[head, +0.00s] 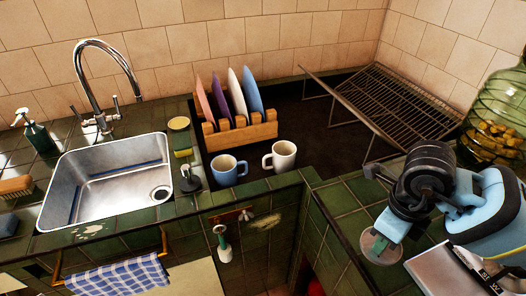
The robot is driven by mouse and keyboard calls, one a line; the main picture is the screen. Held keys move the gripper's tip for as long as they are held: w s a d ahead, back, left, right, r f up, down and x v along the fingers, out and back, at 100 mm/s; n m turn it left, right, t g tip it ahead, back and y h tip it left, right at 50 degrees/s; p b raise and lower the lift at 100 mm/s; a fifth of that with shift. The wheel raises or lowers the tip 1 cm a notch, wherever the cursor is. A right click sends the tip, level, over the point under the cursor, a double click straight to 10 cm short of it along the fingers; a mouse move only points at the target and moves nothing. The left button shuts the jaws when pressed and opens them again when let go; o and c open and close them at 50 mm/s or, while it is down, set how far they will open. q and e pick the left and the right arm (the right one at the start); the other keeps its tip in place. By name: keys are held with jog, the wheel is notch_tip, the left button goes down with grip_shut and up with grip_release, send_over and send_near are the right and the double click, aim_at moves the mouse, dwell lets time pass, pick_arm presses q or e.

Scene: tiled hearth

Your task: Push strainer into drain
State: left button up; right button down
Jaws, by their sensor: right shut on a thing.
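The steel sink (84,186) is set in the green tiled counter at the left. Its round drain (160,193) is a dark opening with a bright rim, near the right side of the basin floor. My right gripper (384,238) is at the lower right over the counter, far from the sink. It is shut on a round, pale, disc-like thing (380,249), which looks like a strainer, though its details are too small to be sure. The arm hides part of the grip. My left gripper is not in view.
A small dark knobbed thing (190,179) and a sponge (183,155) stand right of the sink. A blue mug (223,172), a white mug (282,156) and a plate rack (240,137) stand farther right. A curved faucet (101,50) rises behind the basin. A green jar (497,115) stands beside my right arm.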

aim_at(380, 260)
jog(key=n, duration=0.3)
jog(key=shift+s+a+r, duration=0.1)
jog(key=shift+s, duration=0.15)
jog(key=n, duration=0.5)
jog(key=shift+s+a+r, duration=0.1)
jog(key=shift+s, duration=0.25)
jog(key=n, duration=0.3)
jog(key=s+n, duration=0.1)
jog(key=n, duration=0.2)
jog(key=shift+a+r, duration=0.15)
jog(key=n, duration=0.4)
jog(key=s+n, duration=0.1)
jog(key=n, duration=0.2)
jog(key=shift+a+r, duration=0.15)
jog(key=n, duration=0.6)
jog(key=shift+s+a+r, duration=0.1)
jog(key=shift+s, duration=0.3)
jog(key=shift+a, duration=0.1)
